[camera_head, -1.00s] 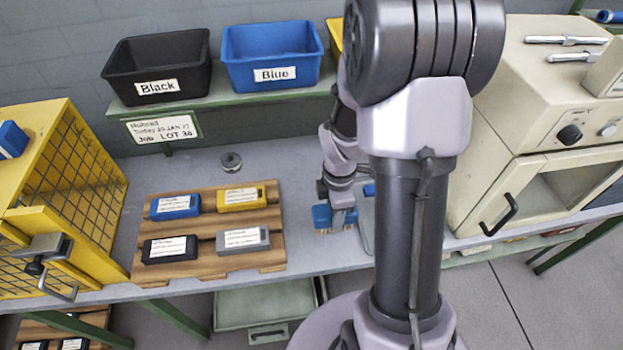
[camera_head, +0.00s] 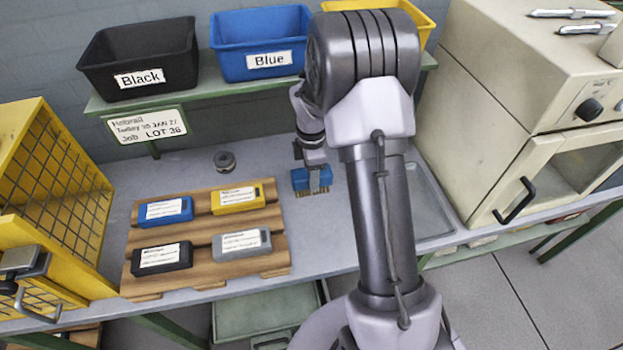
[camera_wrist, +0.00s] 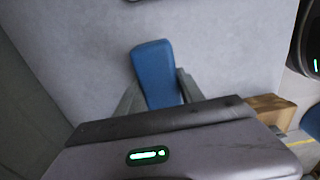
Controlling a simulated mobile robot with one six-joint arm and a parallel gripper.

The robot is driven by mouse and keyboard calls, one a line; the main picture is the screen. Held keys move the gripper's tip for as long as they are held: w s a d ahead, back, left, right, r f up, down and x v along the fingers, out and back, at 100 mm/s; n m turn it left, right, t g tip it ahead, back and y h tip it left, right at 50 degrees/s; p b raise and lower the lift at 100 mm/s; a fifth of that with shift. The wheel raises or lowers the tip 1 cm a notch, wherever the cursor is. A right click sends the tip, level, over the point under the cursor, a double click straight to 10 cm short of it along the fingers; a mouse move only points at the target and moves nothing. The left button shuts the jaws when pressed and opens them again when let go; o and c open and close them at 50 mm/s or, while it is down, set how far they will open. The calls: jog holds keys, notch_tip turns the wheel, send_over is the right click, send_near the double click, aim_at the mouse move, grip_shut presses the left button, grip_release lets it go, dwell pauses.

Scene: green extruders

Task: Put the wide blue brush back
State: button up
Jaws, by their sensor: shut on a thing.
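The wide blue brush (camera_head: 311,181) has a blue body and tan bristles pointing down in the head view. My gripper (camera_head: 314,166) is shut on it from above. In the wrist view the blue part of the brush (camera_wrist: 157,74) stands out between the two grey fingers of my gripper (camera_wrist: 160,92). The brush is over the grey bench (camera_head: 330,225), right of the wooden pallet. I cannot tell whether its bristles touch the bench top.
A wooden pallet (camera_head: 203,219) holds blue, yellow, black and grey labelled cases. Black (camera_head: 140,60) and blue (camera_head: 262,45) bins stand on the shelf behind. A yellow mesh cage (camera_head: 65,190) is at left, a cream oven (camera_head: 530,110) at right. A grey tray (camera_head: 428,205) lies behind my arm.

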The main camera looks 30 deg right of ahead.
jog(key=shift+c, duration=0.7)
jog(key=shift+f, duration=0.15)
jog(key=o, duration=1.5)
jog(key=shift+c, duration=0.2)
